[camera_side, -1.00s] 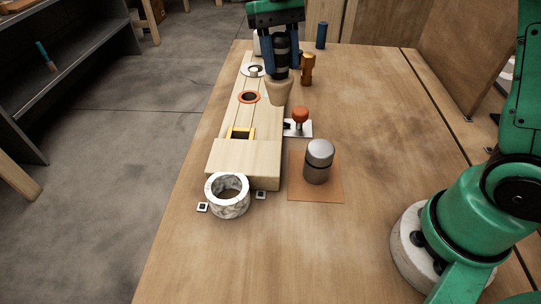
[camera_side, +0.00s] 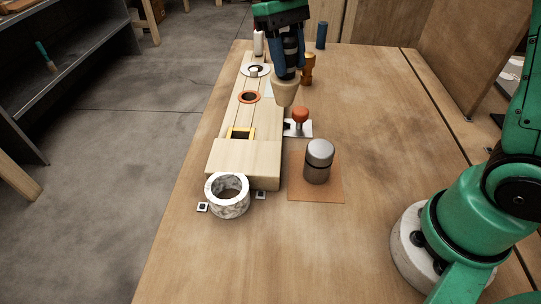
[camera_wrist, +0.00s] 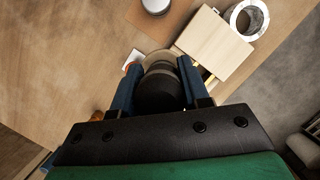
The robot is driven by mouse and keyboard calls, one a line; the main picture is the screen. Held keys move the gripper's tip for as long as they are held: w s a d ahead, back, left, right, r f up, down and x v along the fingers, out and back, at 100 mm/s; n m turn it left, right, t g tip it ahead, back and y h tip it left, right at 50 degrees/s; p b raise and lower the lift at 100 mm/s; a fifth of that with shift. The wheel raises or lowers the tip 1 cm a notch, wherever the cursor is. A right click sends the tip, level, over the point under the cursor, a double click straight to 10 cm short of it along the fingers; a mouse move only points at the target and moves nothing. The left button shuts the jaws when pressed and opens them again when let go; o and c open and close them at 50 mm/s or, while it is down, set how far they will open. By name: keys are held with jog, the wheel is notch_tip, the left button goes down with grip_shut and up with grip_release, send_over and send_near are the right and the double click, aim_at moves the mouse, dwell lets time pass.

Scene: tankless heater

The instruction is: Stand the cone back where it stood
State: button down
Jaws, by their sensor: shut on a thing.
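My gripper (camera_side: 287,68) has blue fingers shut on a dark, banded piece with a pale tan, tapered lower end, which looks like the cone (camera_side: 286,93). It hangs narrow end down beside the right edge of the long wooden board (camera_side: 262,115), just behind the red knob; its exact height is unclear. In the wrist view the cone's dark top (camera_wrist: 157,92) sits between both fingers (camera_wrist: 155,85), its tan part just showing beyond.
A red knob (camera_side: 300,114) stands on a white plate near the cone. A grey cylinder (camera_side: 318,160) stands on a brown mat (camera_side: 312,192). A marbled ring (camera_side: 213,197) lies in front of the board.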

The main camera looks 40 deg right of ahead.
jog(key=s+a+f, duration=0.2)
jog(key=s+a, duration=0.5)
jog(key=s, duration=0.2)
jog(key=s+a+f, duration=0.2)
jog(key=s+a, duration=0.5)
jog(key=s, duration=0.3)
jog(key=shift+a+f, duration=0.2)
jog(key=shift+a, duration=0.2)
jog(key=shift+f, duration=3)
jog(key=shift+f, duration=0.45)
jog(key=shift+c, duration=1.7)
grip_release()
